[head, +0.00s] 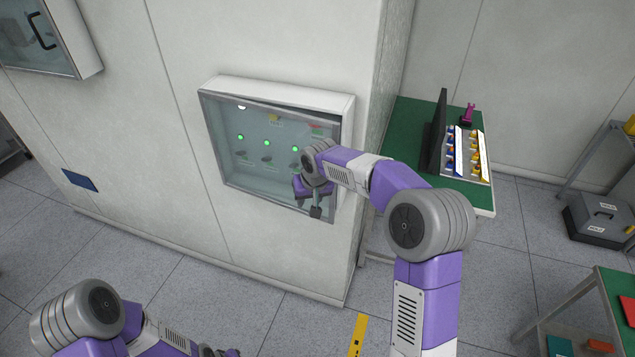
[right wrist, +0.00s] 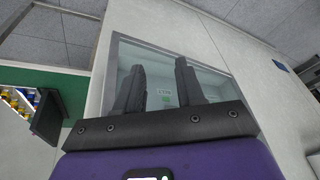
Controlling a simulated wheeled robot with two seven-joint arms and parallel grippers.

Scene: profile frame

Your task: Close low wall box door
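The low wall box (head: 347,112) is a white cabinet on the pale wall, with a grey-framed clear door (head: 225,152). The door stands slightly ajar: a dark wedge-shaped gap shows along the top, widest at the right. Green lights glow behind the pane. My right gripper (head: 315,211) is in front of the door's lower right part; whether it touches cannot be told. In the right wrist view its two dark fingers (right wrist: 160,70) are apart and empty, with the door frame (right wrist: 168,44) beyond them. My left gripper (head: 222,351) is barely in view at the bottom edge.
A green-topped table (head: 407,117) with a black panel (head: 437,132) and a rack of coloured items (head: 468,153) stands right of the wall corner. Another wall box (head: 85,45) hangs at upper left. The grey floor before the wall is mostly clear.

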